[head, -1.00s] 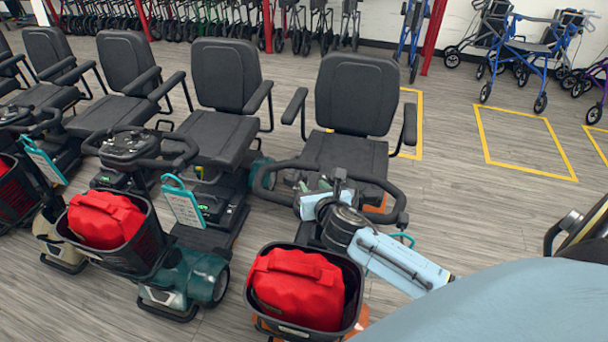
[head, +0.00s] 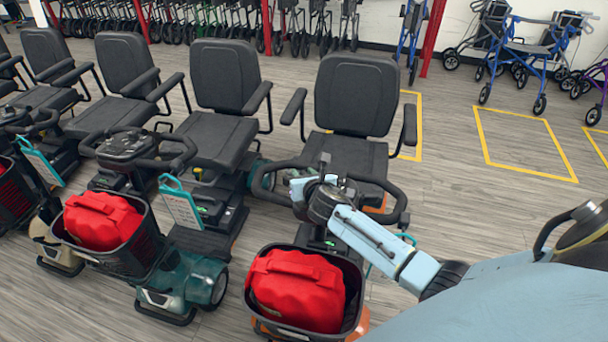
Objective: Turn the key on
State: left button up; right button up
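The nearest scooter has an orange body (head: 363,323), a black seat (head: 352,160) and black loop handlebars (head: 265,183). My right gripper (head: 306,187) is over the left and middle part of its handlebar console, with my light blue arm coming in from the right. The gripper and wrist cover most of the console, and I cannot make out the key. The fingers are too small and overlapped to tell whether they are open or shut, or whether they touch anything. My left gripper is not in view.
A red bag (head: 297,290) sits in the scooter's front basket (head: 358,290), below my wrist. A teal scooter (head: 190,280) stands close on the left, with more scooters beyond. Floor to the right is clear up to blue-framed walkers (head: 520,47).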

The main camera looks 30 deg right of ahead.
grip_shut()
jog(key=shift+m+h, duration=0.4)
jog(key=m+g+h, duration=0.2)
jog(key=h, duration=0.1)
jog(key=shift+a+m, duration=0.15)
jog(key=shift+m, duration=0.15)
jog(key=m+g+h, duration=0.2)
jog(key=shift+w+g+h, duration=0.1)
jog(key=shift+g+h, duration=0.2)
jog(key=m+g+h+b, duration=0.1)
jog(key=m+g, duration=0.1)
jog(key=shift+f+m+g+h, duration=0.1)
jog(key=shift+m+g+h, duration=0.2)
jog(key=shift+h, duration=0.1)
jog(key=shift+m+g+h+b, duration=0.7)
jog(key=shift+m+g+b, duration=0.7)
jog(key=shift+g+b, duration=0.25)
